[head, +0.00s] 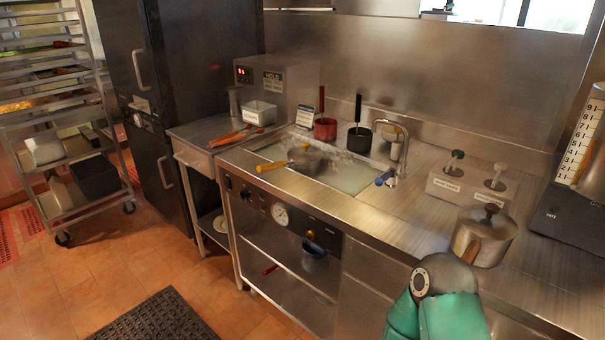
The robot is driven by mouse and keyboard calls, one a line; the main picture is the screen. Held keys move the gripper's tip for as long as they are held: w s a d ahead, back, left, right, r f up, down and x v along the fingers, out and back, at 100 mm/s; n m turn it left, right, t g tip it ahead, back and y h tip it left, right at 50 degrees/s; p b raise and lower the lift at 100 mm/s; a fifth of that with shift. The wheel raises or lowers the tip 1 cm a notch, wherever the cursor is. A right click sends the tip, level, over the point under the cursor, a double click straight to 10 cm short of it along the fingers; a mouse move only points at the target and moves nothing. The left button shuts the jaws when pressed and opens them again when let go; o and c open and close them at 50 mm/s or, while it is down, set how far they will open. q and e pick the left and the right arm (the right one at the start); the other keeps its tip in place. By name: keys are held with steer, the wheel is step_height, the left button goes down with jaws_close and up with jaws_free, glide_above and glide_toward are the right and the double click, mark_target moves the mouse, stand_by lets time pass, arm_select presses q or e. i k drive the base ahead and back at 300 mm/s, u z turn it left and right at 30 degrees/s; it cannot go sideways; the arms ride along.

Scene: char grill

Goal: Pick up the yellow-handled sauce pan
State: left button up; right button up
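The yellow-handled sauce pan (305,159) sits in the sunken wet basin of the steel counter, in the middle of the head view. Its yellow handle (271,166) points left, over the counter's front edge. Part of one of my arms, grey and teal, shows at the bottom right, well apart from the pan. Neither gripper can be made out in this view.
A red container (325,128) and a black container (359,139) stand behind the basin. A faucet (400,140) and a blue-handled item (385,177) are right of the pan. A lidded metal pot (482,236) stands near my arm. Orange tongs (236,136) lie left.

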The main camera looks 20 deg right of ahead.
mark_target(310, 169)
steer(key=z, duration=0.05)
steer(key=i, duration=0.9)
steer(key=u, duration=0.1)
